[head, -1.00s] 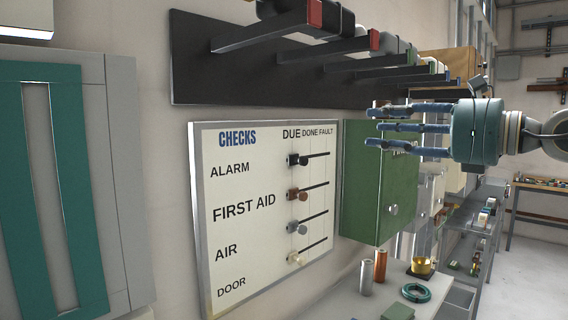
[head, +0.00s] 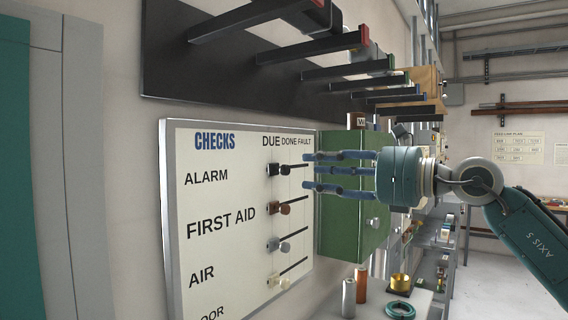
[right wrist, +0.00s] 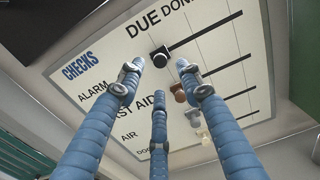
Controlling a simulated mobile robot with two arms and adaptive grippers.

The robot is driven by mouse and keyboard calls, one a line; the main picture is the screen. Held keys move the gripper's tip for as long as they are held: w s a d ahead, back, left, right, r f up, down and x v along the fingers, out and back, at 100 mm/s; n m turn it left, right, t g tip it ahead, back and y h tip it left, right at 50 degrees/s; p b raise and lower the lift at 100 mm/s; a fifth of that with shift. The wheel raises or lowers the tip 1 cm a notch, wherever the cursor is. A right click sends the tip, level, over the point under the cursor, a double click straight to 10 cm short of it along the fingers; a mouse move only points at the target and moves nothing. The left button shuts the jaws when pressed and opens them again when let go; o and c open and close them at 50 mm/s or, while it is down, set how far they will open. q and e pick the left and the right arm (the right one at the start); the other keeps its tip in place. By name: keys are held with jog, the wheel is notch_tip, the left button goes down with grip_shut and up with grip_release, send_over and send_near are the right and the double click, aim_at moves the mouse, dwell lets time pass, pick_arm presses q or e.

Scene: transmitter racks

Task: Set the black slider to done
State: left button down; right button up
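The black slider (head: 273,170) sits on the top slot of the white CHECKS board (head: 190,232), in the ALARM row, at the left end under DUE. It also shows in the right wrist view (right wrist: 160,56), just beyond the fingertips. My right gripper (head: 307,171) has three blue fingers, spread apart and empty. They point left toward the slider's knob, with no clear contact. The DONE label (head: 289,142) is right of DUE, followed by FAULT. My left gripper is in neither current view.
Brown (head: 273,208), grey (head: 273,244) and pale (head: 273,282) sliders sit below, all at the DUE end. A green cabinet (head: 340,232) juts out right of the board. Dark rack arms (head: 262,25) overhang the board. Cylinders and a teal ring (head: 400,311) stand on a bench below.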

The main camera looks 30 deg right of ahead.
aim_at(288, 169)
jog(key=p+x, duration=0.5)
jog(key=x, duration=0.2)
jog(key=shift+w+a+r+p, duration=0.15)
jog(key=shift+w+r+p, duration=0.05)
jog(key=shift+p, duration=0.2)
jog(key=shift+w+a+f, duration=0.15)
jog(key=shift+w+f, duration=0.05)
jog(key=shift+w, duration=0.2)
